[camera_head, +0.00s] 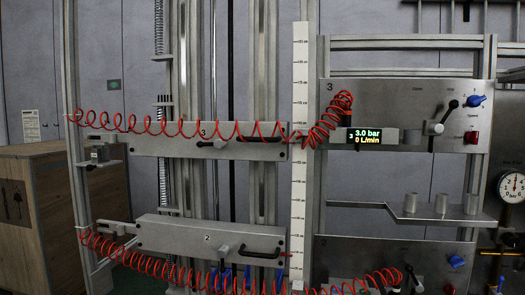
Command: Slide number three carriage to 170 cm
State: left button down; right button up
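The number three carriage (165,143) is a grey horizontal plate marked 3 on vertical rails, left of the white scale. A small knob or lever (212,144) sits near its middle, and a black bar handle (262,139) is at its right end. The white vertical scale (299,190) stands at the plate's right end; its figures are too small to read surely. A red coiled hose (180,128) runs across the carriage's front to the panel on the right. I cannot make out either of my grippers in this view.
The number two carriage (190,236) sits below, with its own red hose. Panel 3 (400,95) has a display (365,136) reading 3.0 bar, 0 L/min, a blue knob (475,100) and a red button (471,138). A shelf (400,212) holds several cylinders. A wooden crate (40,205) stands left.

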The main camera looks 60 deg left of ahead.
aim_at(277, 149)
jog(key=u, duration=2.55)
